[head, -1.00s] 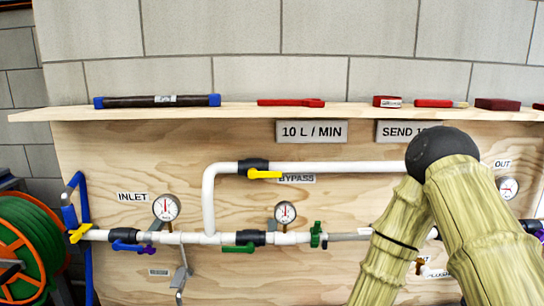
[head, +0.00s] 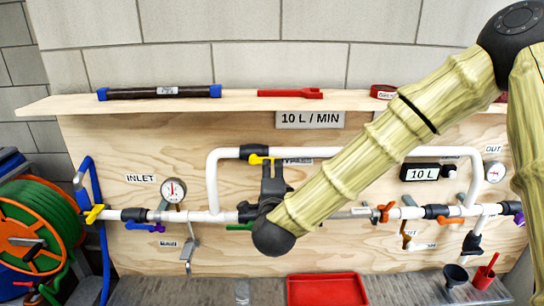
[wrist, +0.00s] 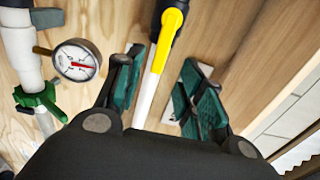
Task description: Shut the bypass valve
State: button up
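The bypass valve's yellow handle (head: 258,159) lies along the white upper pipe, in line with it, beside the black valve body (head: 253,151). The BYPASS label is partly hidden behind my gripper. My gripper (head: 271,172) is in front of the pipe, its fingers reaching up to the right end of the handle. In the wrist view the yellow handle (wrist: 164,42) and the white pipe (wrist: 146,98) show between the spread teal-padded fingers of my gripper (wrist: 162,84). The gripper is open; neither pad visibly touches the handle.
A pressure gauge (wrist: 77,61) and a green handle (wrist: 41,100) are left of my fingers in the wrist view. A shelf (head: 235,102) runs above the pipes. A red tray (head: 327,289) is below. A hose reel (head: 33,226) stands at the left.

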aim_at(272, 161)
jog(key=w+p, duration=0.3)
jog(key=w, duration=0.4)
jog(key=shift+w, duration=0.3)
grip_shut()
